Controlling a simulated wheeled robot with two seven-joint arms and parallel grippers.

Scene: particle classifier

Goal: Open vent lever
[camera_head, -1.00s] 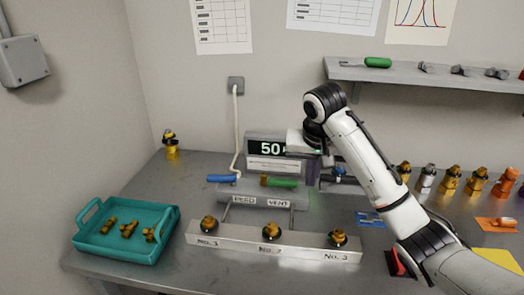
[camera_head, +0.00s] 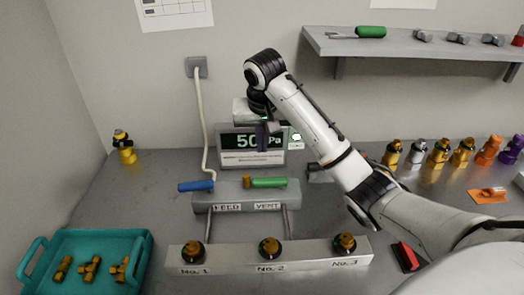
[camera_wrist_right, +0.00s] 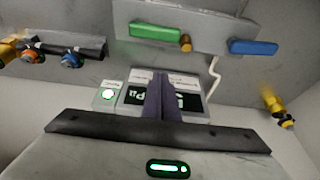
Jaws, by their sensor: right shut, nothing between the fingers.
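The green vent lever (camera_head: 269,182) lies sideways on the grey block (camera_head: 225,198), above the VENT label. Its green handle also shows in the right wrist view (camera_wrist_right: 156,32), with a brass-coloured piece at its end. The blue feed lever (camera_head: 196,186) lies to its left, above the other label. My right gripper (camera_head: 263,148) is shut and empty, in front of the pressure display (camera_head: 252,160) and above the green lever, apart from it. Its purple fingers stand together in the right wrist view (camera_wrist_right: 164,82). My left gripper is out of view.
A rail (camera_head: 225,260) with several brass fittings stands in front of the block. A teal tray (camera_head: 140,245) is at the front left. Several fittings line the table's right side, beneath a wall shelf (camera_head: 400,50). A white cable (camera_head: 201,110) hangs behind the block.

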